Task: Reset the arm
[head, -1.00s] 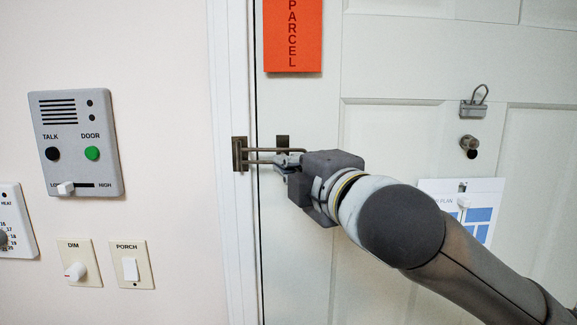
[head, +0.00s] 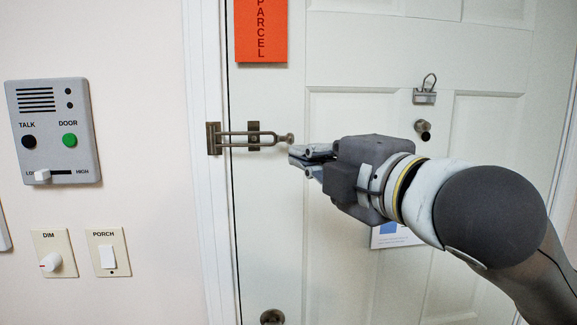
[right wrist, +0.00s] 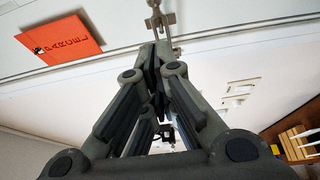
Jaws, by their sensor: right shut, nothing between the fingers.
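My right gripper (head: 298,157) is shut and empty in front of the white door, its tips just right of and a little below the knob end of a metal swing-bar latch (head: 250,139). The latch's bar spans from a plate on the door frame across to the door (head: 330,50). A small gap shows between the fingertips and the latch knob. In the right wrist view the closed fingertips (right wrist: 157,50) point toward the latch (right wrist: 162,18). My left gripper is not in view.
An orange parcel sign (head: 262,28) hangs on the door above the latch. A grey intercom (head: 53,132), a dimmer (head: 52,254) and a porch switch (head: 108,253) are on the left wall.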

